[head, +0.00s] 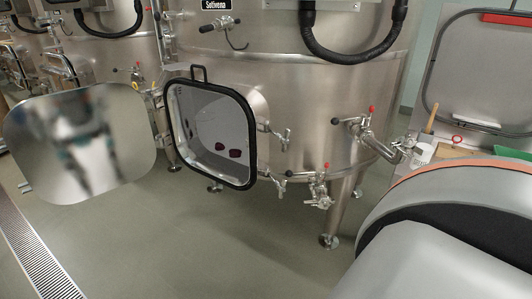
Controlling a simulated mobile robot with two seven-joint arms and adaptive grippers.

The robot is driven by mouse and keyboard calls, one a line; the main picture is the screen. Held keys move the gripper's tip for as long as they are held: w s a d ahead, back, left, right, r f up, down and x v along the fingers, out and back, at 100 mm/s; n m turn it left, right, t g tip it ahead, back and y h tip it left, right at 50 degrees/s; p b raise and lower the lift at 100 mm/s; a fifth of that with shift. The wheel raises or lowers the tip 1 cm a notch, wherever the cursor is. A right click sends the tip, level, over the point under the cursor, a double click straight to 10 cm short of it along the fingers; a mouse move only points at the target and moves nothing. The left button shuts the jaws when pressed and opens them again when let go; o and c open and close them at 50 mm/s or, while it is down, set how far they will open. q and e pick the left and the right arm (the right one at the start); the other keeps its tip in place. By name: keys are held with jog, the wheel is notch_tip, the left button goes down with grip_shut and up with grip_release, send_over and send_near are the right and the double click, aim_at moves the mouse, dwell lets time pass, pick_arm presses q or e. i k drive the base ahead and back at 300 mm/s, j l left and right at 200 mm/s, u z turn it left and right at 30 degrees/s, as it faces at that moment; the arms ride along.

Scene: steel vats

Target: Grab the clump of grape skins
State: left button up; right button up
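Dark red clumps of grape skins lie inside the steel vat (290,100), seen through its open square hatch (252,150). One clump (236,153) sits toward the right of the opening, low down. A second clump (219,147) lies just left of it, apart from it. Smaller dark bits show near the hatch's left side. Part of the vat's inside is hidden by the hatch rim. Neither of my grippers shows directly in the head view. Only a blurred reflection of a robot appears in the hatch door.
The polished hatch door (80,145) stands swung out to the left. Valves with red knobs (318,185) stick out right of and below the hatch. A floor drain (35,255) runs at lower left. The floor (215,250) before the vat is clear.

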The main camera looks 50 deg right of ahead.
aim_at(234, 153)
jog(key=z, duration=1.3)
jog(key=i+j+z, duration=0.15)
jog(key=z, duration=0.3)
jog(key=i+j+z, duration=0.25)
jog(key=z, duration=0.25)
